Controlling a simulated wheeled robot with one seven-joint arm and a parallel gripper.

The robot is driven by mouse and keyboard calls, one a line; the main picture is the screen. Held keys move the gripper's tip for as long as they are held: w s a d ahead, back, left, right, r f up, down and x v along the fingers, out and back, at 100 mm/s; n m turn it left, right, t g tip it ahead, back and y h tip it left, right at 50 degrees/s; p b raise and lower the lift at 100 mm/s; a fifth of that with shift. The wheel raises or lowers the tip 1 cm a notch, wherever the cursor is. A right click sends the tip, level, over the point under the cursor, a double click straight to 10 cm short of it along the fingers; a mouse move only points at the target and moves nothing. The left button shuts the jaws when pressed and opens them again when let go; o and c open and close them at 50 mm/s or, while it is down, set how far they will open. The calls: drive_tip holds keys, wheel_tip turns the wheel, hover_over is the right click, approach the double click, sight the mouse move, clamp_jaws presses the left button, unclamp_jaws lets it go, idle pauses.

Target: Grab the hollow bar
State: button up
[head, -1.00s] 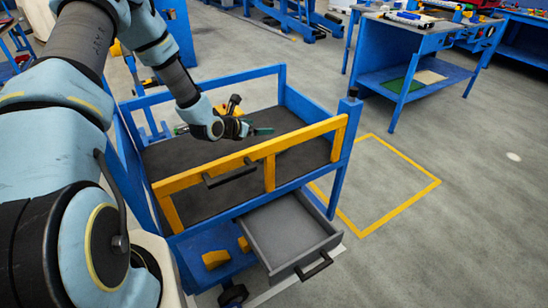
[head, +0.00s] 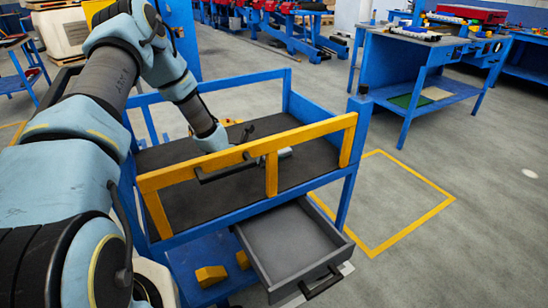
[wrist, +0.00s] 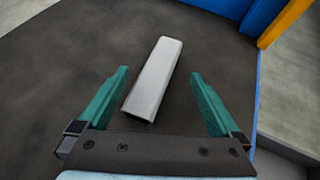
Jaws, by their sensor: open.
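The hollow bar (wrist: 154,78) is a light grey, box-section length lying on the dark cart top (wrist: 60,80), slightly tilted in the wrist view. My gripper (wrist: 159,73) is open, with one green finger on each side of the bar in that view. The bar runs between the fingers and past their tips, nearer the left finger. The gap in height between fingers and bar is hard to tell. In the head view, the yellow rail hides most of my gripper; a small pale piece of what looks like the bar (head: 285,153) shows behind the rail.
The blue cart has a yellow front rail (head: 318,137) with a black handle and raised blue side rails around its top. An open grey drawer (head: 292,243) sticks out below. Yellow blocks (head: 210,275) lie on the lower shelf. A blue workbench (head: 425,75) stands at the back right.

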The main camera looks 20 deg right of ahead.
drive_tip(key=x, duration=0.4)
drive_tip(key=shift+c, duration=0.2)
clamp_jaws()
idle(0.6)
